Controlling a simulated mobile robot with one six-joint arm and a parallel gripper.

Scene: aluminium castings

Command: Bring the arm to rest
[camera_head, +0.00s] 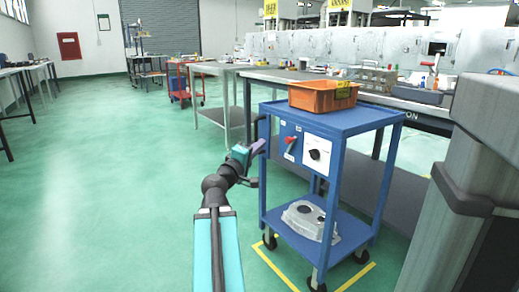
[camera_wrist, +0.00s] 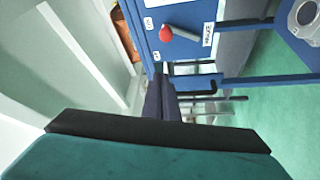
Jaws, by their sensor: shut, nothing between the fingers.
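My gripper (camera_head: 257,147) is shut and empty at the end of my outstretched arm. In the head view it is just left of the blue cart (camera_head: 347,122), near the cart's upper left post. In the wrist view its dark fingers (camera_wrist: 162,98) are together, pointing toward the cart's side panel. A lever with a red knob (camera_wrist: 166,34) is on that panel, a little beyond the fingertips. I cannot tell whether the gripper touches the cart.
An orange bin (camera_head: 320,97) sits on the cart's top and a grey metal casting (camera_head: 311,219) lies on its lower shelf. Yellow floor lines mark the cart's place. Workbenches (camera_head: 238,71) stand behind. The green floor (camera_head: 100,190) to the left is clear.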

